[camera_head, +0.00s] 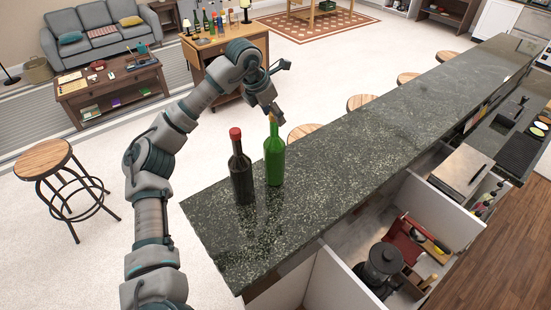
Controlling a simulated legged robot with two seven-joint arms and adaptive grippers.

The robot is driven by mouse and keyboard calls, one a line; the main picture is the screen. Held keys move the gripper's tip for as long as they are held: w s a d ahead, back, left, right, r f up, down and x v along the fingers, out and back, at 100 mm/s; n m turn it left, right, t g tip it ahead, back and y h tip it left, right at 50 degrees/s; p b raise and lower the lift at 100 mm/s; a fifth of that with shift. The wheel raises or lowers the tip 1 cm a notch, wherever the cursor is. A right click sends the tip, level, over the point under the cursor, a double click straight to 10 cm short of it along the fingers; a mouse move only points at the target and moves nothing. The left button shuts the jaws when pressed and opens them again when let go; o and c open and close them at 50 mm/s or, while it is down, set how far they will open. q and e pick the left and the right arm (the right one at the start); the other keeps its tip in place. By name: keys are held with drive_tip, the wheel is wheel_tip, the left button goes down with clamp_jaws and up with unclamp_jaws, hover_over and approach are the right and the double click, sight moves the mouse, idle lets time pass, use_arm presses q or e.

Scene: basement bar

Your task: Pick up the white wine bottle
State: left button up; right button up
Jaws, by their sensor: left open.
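Two bottles stand upright at the near end of the dark stone counter (330,165). One is a green bottle (274,160) with a tan top. The other is a dark, nearly black bottle (241,178) with a red cap, just left of the green one. No label that names the white wine can be read. My left gripper (284,90) is open and empty, above and behind the green bottle in the picture. Its lower finger appears close to the green bottle's top; I cannot tell whether they touch. My right gripper is not in view.
Round wooden stools (362,102) line the counter's far side, and another stool (43,158) stands at left. A wooden cabinet (232,45) behind my arm holds several bottles. Open compartments under the counter hold a dark pot (383,262). The counter right of the bottles is clear.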

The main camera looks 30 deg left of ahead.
sight(276, 124)
use_arm(q)
drive_tip(key=x, duration=0.2)
drive_tip(key=a+p+x, duration=0.1)
drive_tip(key=x, duration=0.2)
drive_tip(key=shift+p, duration=0.3)
drive_tip(key=shift+w+f, duration=0.15)
drive_tip(key=shift+f, duration=0.25)
drive_tip(key=shift+d, duration=0.15)
drive_tip(key=shift+c, duration=1)
drive_tip(key=shift+d+r, duration=0.1)
drive_tip(key=shift+r, duration=0.05)
clamp_jaws()
drive_tip(key=shift+r, duration=0.1)
